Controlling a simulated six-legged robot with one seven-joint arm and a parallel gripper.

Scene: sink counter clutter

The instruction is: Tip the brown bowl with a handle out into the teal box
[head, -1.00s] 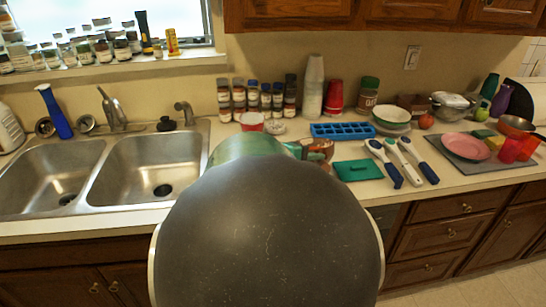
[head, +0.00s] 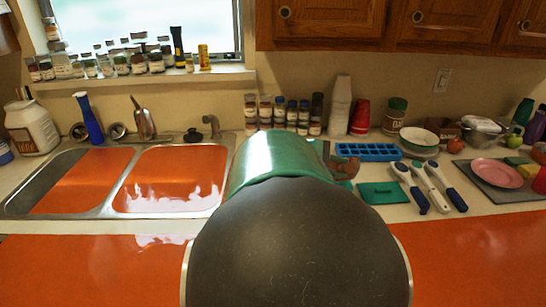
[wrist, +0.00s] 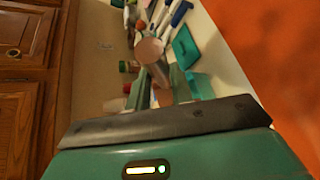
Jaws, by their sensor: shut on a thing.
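The brown bowl with a handle (head: 346,168) shows in the head view as a small brown shape just right of my green arm, which hides part of it. My gripper (wrist: 152,72) is shut on it, with the fingers reaching up the wrist view to a pale brown rounded shape (wrist: 150,48), apparently the bowl. Its handle and contents cannot be made out. The teal box (head: 380,192) lies on the counter, just right of and nearer than the bowl. It also shows in the wrist view (wrist: 186,46), right of the fingers.
A blue ice tray (head: 368,152) lies behind the bowl. White-and-blue handled utensils (head: 425,185) lie right of the teal box. Spice jars (head: 285,113), cups and an oats canister (head: 395,116) stand along the wall. Flat orange covers the sink basins (head: 170,180) and the front area.

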